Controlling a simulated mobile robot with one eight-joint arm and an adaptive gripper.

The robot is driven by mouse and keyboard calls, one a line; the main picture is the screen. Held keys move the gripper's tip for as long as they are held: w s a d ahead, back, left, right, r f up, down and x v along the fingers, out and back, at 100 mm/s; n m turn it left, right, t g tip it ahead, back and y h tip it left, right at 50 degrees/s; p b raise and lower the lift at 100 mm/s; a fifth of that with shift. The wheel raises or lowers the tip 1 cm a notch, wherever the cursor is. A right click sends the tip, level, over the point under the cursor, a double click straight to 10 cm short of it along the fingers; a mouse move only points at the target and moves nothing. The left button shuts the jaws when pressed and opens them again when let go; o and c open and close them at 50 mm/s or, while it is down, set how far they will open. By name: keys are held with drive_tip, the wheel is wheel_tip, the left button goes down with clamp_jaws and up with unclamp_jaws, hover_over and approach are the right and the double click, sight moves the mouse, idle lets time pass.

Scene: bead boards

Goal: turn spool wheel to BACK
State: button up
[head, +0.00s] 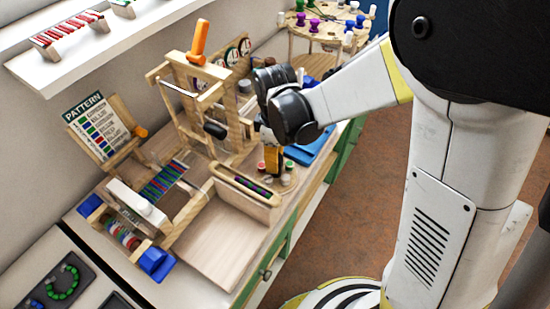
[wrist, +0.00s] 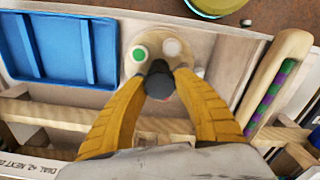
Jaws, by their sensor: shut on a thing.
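The spool wheel (wrist: 204,45) is a round wooden disc with a green spool (wrist: 139,54) and a pale spool (wrist: 172,48) near its far edge in the wrist view. A dark knob (wrist: 158,83) stands at its middle. My gripper (wrist: 160,72) has its two orange fingers closed on this knob from both sides. In the head view my gripper (head: 272,158) points down at the wheel, with red, green and pale spools (head: 286,180) around it. The near part of the wheel is hidden by my fingers. I see no BACK mark.
A blue tray (wrist: 62,48) lies left of the wheel in the wrist view. A wooden holder with green and purple beads (wrist: 262,95) stands to the right. The wooden loom frame (head: 192,95) rises behind my gripper in the head view. A bare wooden board (head: 222,240) lies in front.

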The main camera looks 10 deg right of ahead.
idle(0.3)
drive_tip(key=o, duration=1.2)
drive_tip(key=shift+r, duration=0.1)
wheel_tip(320, 180, up, 12)
drive_tip(key=shift+f, duration=0.1)
drive_tip(key=s+d+r+m+t, duration=0.1)
drive_tip(key=s+d+m+t, duration=0.1)
drive_tip(key=s+d+m, duration=0.1)
drive_tip(key=s+d+r+m+t, duration=0.1)
drive_tip(key=s+d+m+t, duration=0.1)
drive_tip(key=s+d+m, duration=0.2)
drive_tip(key=s+d+r+m+t, duration=0.2)
drive_tip(key=s+d+m+t, duration=0.1)
drive_tip(key=d+m, duration=0.3)
drive_tip(key=shift+s+d+r+m, duration=0.1)
drive_tip(key=shift+s+d+m, duration=0.35)
drive_tip(key=shift+m, duration=0.15)
